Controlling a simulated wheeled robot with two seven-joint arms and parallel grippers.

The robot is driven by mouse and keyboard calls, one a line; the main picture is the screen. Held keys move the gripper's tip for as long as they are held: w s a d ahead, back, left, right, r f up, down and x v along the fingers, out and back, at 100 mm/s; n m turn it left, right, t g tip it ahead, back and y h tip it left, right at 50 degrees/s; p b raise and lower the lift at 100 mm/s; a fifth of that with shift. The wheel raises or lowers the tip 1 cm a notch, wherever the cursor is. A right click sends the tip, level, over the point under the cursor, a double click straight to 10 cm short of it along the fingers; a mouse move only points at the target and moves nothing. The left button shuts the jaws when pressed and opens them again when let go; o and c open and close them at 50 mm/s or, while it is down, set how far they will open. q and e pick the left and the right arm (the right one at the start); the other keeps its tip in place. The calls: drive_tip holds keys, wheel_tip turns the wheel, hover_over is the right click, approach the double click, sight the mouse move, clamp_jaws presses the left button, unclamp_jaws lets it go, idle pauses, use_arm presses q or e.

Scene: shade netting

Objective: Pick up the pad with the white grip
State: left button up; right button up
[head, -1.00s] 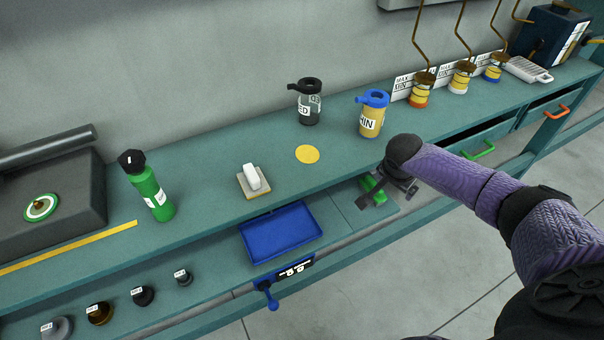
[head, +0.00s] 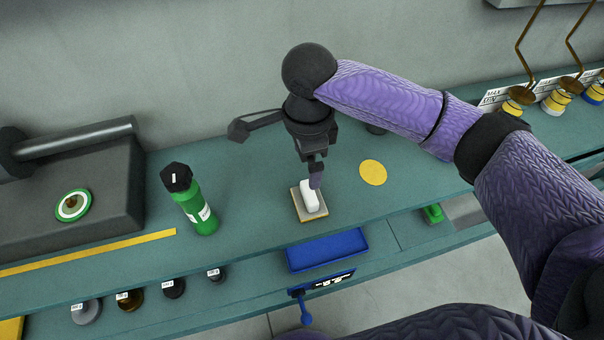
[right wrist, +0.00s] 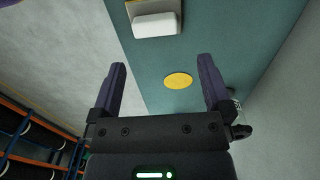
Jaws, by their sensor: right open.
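The pad with the white grip (head: 309,200) lies on the teal bench top, its white block on a thin tan base. It also shows at the top of the right wrist view (right wrist: 155,22). My right gripper (head: 316,184) points down over the pad in the head view, its fingers overlapping the grip's upper end there. I cannot tell the exact height above the pad. My left gripper is not in view.
A green bottle (head: 191,202) stands left of the pad. A yellow disc (head: 373,172) lies to its right. A blue tray (head: 327,250) sits below the bench's front edge. A grey block with a roller (head: 75,180) is at the far left.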

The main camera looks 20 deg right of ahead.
sight(309, 191)
drive_tip(key=f+b, duration=0.1)
drive_tip(key=f, duration=0.2)
drive_tip(key=f+b, duration=0.1)
drive_tip(key=f, duration=0.2)
drive_tip(key=f+b, duration=0.1)
drive_tip(key=f, duration=0.2)
drive_tip(key=shift+s+d+f, duration=0.2)
drive_tip(key=shift+s+f, duration=0.05)
drive_tip(key=shift+s, duration=0.15)
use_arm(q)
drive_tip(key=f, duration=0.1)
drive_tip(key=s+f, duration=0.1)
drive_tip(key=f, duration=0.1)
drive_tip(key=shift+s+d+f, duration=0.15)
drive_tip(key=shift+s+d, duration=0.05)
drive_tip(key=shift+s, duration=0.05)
